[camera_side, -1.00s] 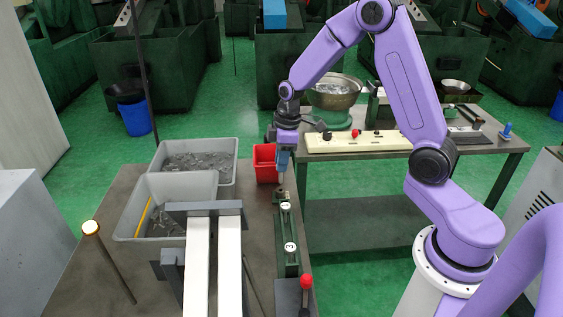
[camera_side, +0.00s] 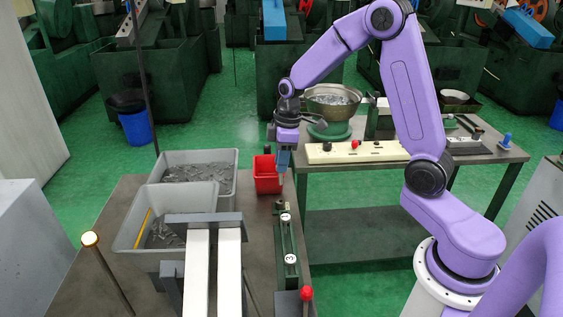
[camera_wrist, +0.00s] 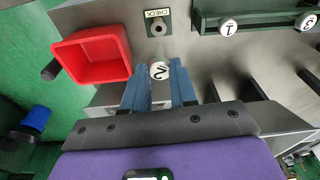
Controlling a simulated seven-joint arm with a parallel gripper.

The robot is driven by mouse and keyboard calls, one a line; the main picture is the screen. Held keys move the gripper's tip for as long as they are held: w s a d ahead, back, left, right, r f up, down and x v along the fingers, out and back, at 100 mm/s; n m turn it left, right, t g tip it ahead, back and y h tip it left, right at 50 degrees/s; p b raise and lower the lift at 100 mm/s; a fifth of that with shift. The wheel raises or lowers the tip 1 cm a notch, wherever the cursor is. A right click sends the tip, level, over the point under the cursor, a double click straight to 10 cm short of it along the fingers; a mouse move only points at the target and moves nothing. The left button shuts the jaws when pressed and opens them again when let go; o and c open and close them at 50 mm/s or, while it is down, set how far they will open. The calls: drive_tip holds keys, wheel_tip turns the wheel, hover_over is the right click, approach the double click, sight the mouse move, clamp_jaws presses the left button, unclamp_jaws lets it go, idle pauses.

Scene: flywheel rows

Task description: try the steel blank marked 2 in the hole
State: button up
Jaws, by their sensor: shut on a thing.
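My gripper (camera_wrist: 160,85) is shut on the steel blank marked 2 (camera_wrist: 160,71), whose numbered round end shows between the blue fingers in the wrist view. Its shaft points toward the block labelled CHECK. The hole (camera_wrist: 157,27) is a dark opening in a round collar on that block, ahead of the blank. The blank looks clear of the hole. In the side view my gripper (camera_side: 283,165) hangs above the table beside the red bin, and the small check block (camera_side: 279,207) is below it. The blank is barely visible there.
A green rack (camera_side: 288,240) holds blanks marked 1 (camera_wrist: 229,27) and 3 (camera_wrist: 305,21). The red bin (camera_wrist: 92,55) is close to my gripper. Grey bins (camera_side: 165,210) of metal pieces stand left. A red-knobbed lever (camera_side: 306,293) is at the front.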

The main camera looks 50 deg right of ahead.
sight(281, 184)
drive_tip(key=shift+f, duration=2.65)
drive_tip(key=shift+f, duration=0.5)
drive_tip(key=shift+r, duration=0.1)
drive_tip(key=shift+r, duration=1.55)
